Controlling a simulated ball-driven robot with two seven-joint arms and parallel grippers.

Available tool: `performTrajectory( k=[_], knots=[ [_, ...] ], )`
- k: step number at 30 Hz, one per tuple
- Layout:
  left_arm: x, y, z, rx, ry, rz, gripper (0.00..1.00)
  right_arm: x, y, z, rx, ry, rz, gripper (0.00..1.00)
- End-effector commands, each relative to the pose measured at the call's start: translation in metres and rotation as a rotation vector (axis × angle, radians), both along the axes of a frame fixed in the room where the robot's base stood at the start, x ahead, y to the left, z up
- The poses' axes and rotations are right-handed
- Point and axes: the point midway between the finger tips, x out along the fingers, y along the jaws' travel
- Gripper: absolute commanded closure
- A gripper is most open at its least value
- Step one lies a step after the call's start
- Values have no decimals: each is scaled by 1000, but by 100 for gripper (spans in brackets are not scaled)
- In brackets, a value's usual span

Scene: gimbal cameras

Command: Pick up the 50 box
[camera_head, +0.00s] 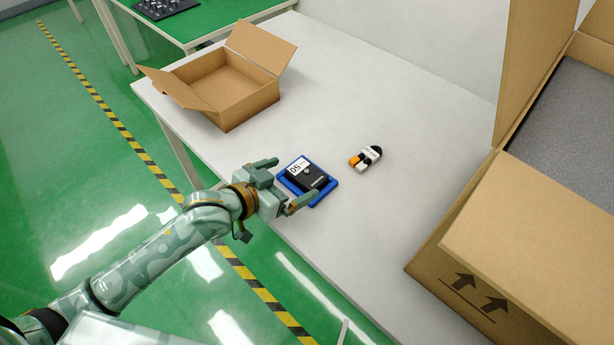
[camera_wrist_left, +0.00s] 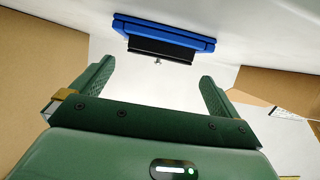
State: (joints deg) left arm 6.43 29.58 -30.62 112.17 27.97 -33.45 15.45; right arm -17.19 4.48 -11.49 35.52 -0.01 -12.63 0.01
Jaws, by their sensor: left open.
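The 50 box (camera_head: 308,174) is a small black and white box with "50" on its white part. It lies in a blue tray (camera_head: 330,189) near the front edge of the white table. In the left wrist view the blue tray (camera_wrist_left: 165,33) shows at the top with the black side of the box (camera_wrist_left: 160,50) below it. My left gripper (camera_head: 291,181) is open, with one finger on each side of the box in the head view. In the left wrist view the space between the fingers (camera_wrist_left: 158,80) is empty and the box is beyond the tips.
A small orange, white and black item (camera_head: 366,158) lies right of the tray. An open cardboard box (camera_head: 253,104) stands at the back left of the table (camera_head: 330,70). A large carton (camera_head: 500,250) with grey foam fills the right side.

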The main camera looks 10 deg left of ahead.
Motion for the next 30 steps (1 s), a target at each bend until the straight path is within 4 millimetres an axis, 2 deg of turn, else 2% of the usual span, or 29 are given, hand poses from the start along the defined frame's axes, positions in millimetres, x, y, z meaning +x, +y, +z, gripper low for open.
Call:
performTrajectory(
  k=[6, 10, 17, 22, 23, 30],
  knots=[
    [24, -16, -23, -1, 3, 0, 0, -12, -4, -20, -5, 24, 1, 64],
    [35, -23, -26, 1, 1, 0, 0, -12, -5, -24, -6, 25, 1, 64],
    [36, -24, -24, 1, -1, 0, 0, -9, -4, -23, -5, 19, 1, 64],
    [36, -23, -24, 1, -1, 0, 44, -8, -4, -23, -5, 18, 0, 64],
    [36, -23, -24, 1, 0, 0, 50, -8, -4, -23, -5, 18, 0, 64],
    [36, -23, -24, 1, -1, 0, 49, -8, -1, -23, -1, 18, -1, 64]
  ],
)
